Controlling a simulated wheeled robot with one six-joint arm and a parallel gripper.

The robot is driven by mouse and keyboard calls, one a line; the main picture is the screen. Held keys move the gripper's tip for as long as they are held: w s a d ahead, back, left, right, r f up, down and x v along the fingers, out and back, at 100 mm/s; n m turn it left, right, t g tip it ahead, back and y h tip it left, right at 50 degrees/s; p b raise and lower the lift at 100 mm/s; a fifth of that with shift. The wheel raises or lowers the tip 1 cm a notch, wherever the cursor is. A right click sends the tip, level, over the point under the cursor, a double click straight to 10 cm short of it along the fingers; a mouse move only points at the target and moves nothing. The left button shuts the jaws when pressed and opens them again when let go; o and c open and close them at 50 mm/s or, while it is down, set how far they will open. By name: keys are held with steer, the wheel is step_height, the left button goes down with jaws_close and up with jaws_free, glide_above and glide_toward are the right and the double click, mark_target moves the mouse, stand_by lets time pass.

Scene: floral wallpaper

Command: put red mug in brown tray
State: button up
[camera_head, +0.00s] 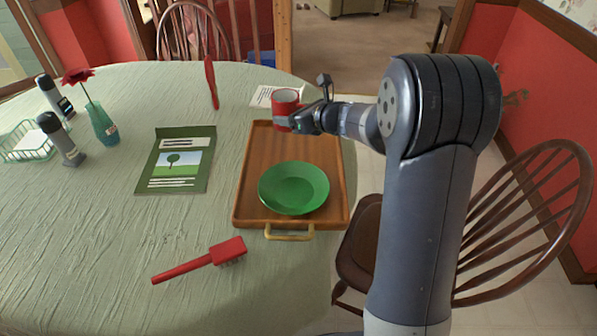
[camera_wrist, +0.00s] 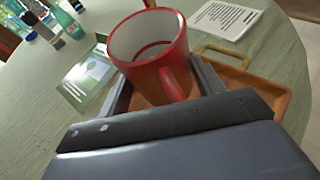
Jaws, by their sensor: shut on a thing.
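The red mug (camera_head: 284,108) is upright in my gripper (camera_head: 300,117), over the far end of the brown tray (camera_head: 249,180). In the wrist view the mug (camera_wrist: 150,50) sits between the two fingers (camera_wrist: 160,88), its handle toward my wrist. The brown tray (camera_wrist: 268,90) shows beneath and to the right of the mug in that view. I cannot tell exactly how high the mug is above the tray. A green bowl (camera_head: 293,188) stands in the near half of the tray.
A green booklet (camera_head: 176,160) and a red brush (camera_head: 203,260) lie left of the tray. A white card (camera_head: 262,97) lies behind it. A vase with a red flower (camera_head: 103,124) stands farther left. The tray's far half has free room; a wooden chair (camera_head: 520,215) stands at the right.

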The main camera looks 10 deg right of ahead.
steer(key=shift+n+g+y, duration=0.5)
steer(key=shift+n+y, duration=0.1)
steer(key=shift+y, duration=0.1)
steer(key=w+a+b, duration=0.2)
steer(key=w+a, duration=0.1)
steer(key=w, duration=0.1)
steer(key=shift+a, duration=0.35)
step_height(320, 180, down, 10)
steer(key=b, duration=0.3)
steer(key=shift+r, duration=0.15)
steer(key=o, duration=1.2)
steer(key=shift+f, duration=0.2)
steer(key=shift+c, duration=0.2)
steer(key=shift+r, duration=0.2)
steer(key=v, duration=1.2)
steer(key=shift+p, duration=0.45)
